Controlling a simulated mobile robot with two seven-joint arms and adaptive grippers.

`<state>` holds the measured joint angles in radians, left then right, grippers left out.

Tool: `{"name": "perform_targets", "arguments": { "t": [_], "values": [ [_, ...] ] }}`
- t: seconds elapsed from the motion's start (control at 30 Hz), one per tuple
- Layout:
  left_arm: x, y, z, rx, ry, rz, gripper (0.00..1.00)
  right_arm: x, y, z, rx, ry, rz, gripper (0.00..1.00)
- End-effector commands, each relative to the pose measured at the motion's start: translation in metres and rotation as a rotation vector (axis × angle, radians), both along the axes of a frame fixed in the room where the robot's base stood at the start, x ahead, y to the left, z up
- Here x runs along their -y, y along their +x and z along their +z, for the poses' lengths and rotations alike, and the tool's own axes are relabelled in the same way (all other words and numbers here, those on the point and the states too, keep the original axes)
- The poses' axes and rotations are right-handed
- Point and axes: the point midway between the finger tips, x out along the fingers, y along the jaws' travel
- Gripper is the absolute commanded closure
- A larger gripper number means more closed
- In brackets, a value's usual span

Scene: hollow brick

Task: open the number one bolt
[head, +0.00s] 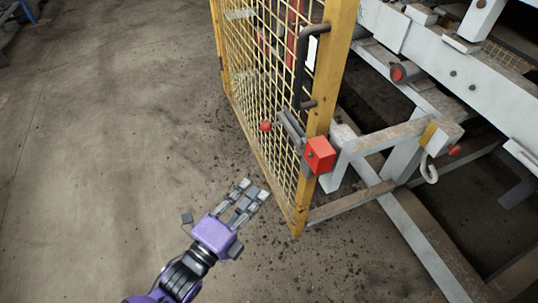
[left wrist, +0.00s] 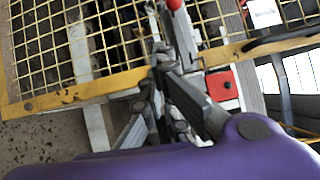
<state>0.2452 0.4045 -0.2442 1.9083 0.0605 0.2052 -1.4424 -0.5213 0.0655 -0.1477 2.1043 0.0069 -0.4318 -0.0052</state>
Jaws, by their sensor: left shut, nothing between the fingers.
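The bolt (head: 291,126) is a grey metal bar on the edge of a yellow mesh gate (head: 318,92). It has a red ball knob (head: 266,126) on its left, and a red block (head: 320,155) sits at its right end. My left gripper (head: 253,192) is shut and empty, below and to the left of the bolt, in front of the gate's lower part. In the left wrist view the fingers (left wrist: 165,75) point toward the bolt (left wrist: 184,38), with the red knob (left wrist: 174,4) at the top edge. The block (left wrist: 222,85) shows right of the fingers. No number is readable. My right gripper is not in view.
A black handle (head: 302,66) stands on the gate's post above the bolt. A white steel frame (head: 400,140) with a hook (head: 429,170) is right of the gate. The concrete floor (head: 110,130) at left is open.

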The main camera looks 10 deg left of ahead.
Motion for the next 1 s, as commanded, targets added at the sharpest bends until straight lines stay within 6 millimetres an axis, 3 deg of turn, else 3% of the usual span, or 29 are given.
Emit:
{"name": "perform_targets", "arguments": {
  "t": [0.27, 0.7, 1.0],
  "values": [
    [0.006, 0.009, 0.019, 0.127, 0.052, -0.003, 1.00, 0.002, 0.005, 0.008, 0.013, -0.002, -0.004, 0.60],
    [0.046, 0.088, 0.030, 0.123, 0.049, -0.004, 1.00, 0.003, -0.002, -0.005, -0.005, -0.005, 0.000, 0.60],
    [0.033, 0.120, 0.036, 0.121, 0.054, -0.003, 1.00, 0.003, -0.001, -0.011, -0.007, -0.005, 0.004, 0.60]
  ]
}}
